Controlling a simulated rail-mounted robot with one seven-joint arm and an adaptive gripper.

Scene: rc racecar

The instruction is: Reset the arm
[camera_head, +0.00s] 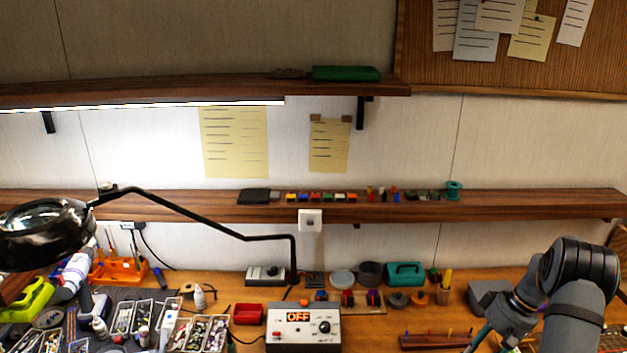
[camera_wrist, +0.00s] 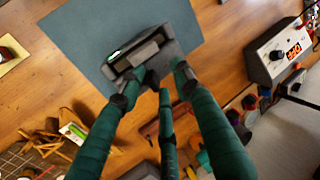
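My arm stands at the right of the head view, and my gripper (camera_head: 484,342) points down-left there, its green fingers cut off by the bottom edge. In the wrist view my gripper (camera_wrist: 163,74) shows three green fingers with dark joints. Their tips are apart from each other. A dark grey boxy device (camera_wrist: 148,50) with a small green light shows just beyond the tips. I cannot tell whether any finger touches it. It lies over a blue-grey mat (camera_wrist: 75,30) on the wooden bench.
The grey power supply (camera_head: 302,330) reads OFF on the bench. A magnifier lamp (camera_head: 45,225) hangs at the left above parts trays (camera_head: 205,333). A dark red rack (camera_head: 435,340) and a grey box (camera_head: 488,297) stand near my arm. Shelves (camera_head: 400,208) line the wall.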

